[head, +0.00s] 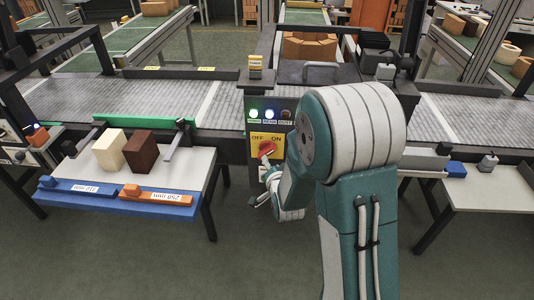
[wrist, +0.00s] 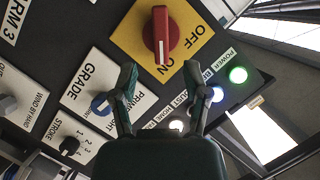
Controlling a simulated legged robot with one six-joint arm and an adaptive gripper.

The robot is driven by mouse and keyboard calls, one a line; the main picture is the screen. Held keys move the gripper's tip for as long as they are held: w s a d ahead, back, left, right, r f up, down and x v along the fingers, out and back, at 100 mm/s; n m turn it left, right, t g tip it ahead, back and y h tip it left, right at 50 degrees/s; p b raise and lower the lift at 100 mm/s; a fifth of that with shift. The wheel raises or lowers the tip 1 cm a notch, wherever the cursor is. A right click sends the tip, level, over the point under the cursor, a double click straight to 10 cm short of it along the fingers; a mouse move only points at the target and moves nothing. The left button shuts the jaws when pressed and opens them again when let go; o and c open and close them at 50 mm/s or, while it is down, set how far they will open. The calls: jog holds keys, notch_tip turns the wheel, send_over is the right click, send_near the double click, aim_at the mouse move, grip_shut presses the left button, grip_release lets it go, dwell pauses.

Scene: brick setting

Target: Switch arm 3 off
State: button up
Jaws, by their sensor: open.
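The red rotary switch (wrist: 160,36) sits on a yellow plate (wrist: 208,62) marked OFF and ON, on the dark control panel. Its handle's white mark points towards ON in the wrist view. The red switch also shows in the head view (head: 266,148). A white label reading ARM 3 (wrist: 14,20) is at the upper left of the wrist view. My gripper (wrist: 160,70) is open and empty, its two fingers in front of the panel. The fingertips appear below the knob in that view and do not grip it. In the head view my arm partly hides the panel.
Green (wrist: 237,74) and blue (wrist: 217,93) lamps glow beside the plate. A blue GRADE knob (wrist: 101,104) and a black STROKE knob (wrist: 69,146) are close by. Left of the panel, a table (head: 190,172) holds a cream block (head: 108,152) and a brown block (head: 142,152).

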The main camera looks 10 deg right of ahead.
aim_at(267, 155)
jog(key=x, duration=0.7)
jog(key=shift+w, duration=0.3)
jog(key=shift+a, duration=0.1)
grip_shut()
